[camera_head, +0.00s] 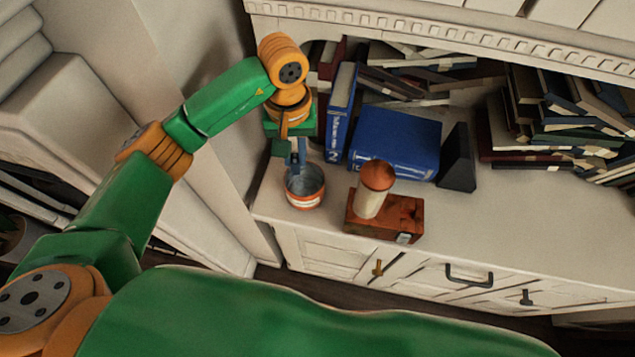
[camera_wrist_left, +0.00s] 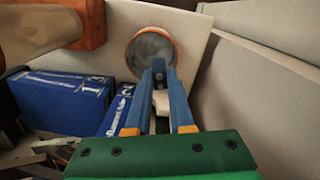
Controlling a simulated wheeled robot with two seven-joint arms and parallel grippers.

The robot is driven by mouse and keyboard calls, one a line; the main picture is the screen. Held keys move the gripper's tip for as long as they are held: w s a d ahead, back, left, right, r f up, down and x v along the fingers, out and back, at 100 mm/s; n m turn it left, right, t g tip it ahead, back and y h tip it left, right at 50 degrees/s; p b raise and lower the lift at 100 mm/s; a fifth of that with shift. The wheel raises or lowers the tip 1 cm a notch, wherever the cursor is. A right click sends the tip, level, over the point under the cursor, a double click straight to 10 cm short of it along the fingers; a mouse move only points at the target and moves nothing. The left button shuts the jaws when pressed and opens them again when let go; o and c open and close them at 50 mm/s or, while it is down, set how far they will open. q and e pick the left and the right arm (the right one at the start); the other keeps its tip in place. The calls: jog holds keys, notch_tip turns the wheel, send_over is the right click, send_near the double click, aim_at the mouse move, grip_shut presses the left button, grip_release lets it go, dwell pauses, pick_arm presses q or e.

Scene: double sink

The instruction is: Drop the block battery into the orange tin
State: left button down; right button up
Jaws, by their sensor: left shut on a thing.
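The orange tin (camera_head: 305,199) stands upright near the left end of the cabinet top, with an orange outside and a grey inside. It also shows beyond my fingertips in the left wrist view (camera_wrist_left: 135,60). My left gripper (camera_head: 297,161) points down, with its fingertips above or at the tin's back rim. In the left wrist view the blue fingers (camera_wrist_left: 159,72) are close together on a small dark thing, taken as the block battery (camera_wrist_left: 159,77). The fingers mostly hide it. I cannot tell whether it is inside the rim. My right gripper is not in view.
A wooden block (camera_head: 405,215) carrying a white cylinder with a reddish top (camera_head: 372,190) stands right of the tin. Blue books (camera_head: 395,142) stand behind, and book piles (camera_head: 545,125) fill the right. The cabinet's front edge runs below; a wall is close on the left.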

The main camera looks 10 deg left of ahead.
aim_at(294, 169)
pick_arm(q)
jog(key=f, duration=0.1)
jog(key=f+b, duration=0.1)
jog(key=f, duration=0.1)
jog(key=f+b, duration=0.1)
jog(key=shift+a+f, duration=0.25)
jog(key=shift+f, duration=0.35)
jog(key=shift+d, duration=0.1)
jog(key=c, duration=0.7)
grip_release()
notch_tip(294, 169, up, 7)
jog(key=shift+r+b, duration=0.15)
jog(key=shift+b, duration=0.25)
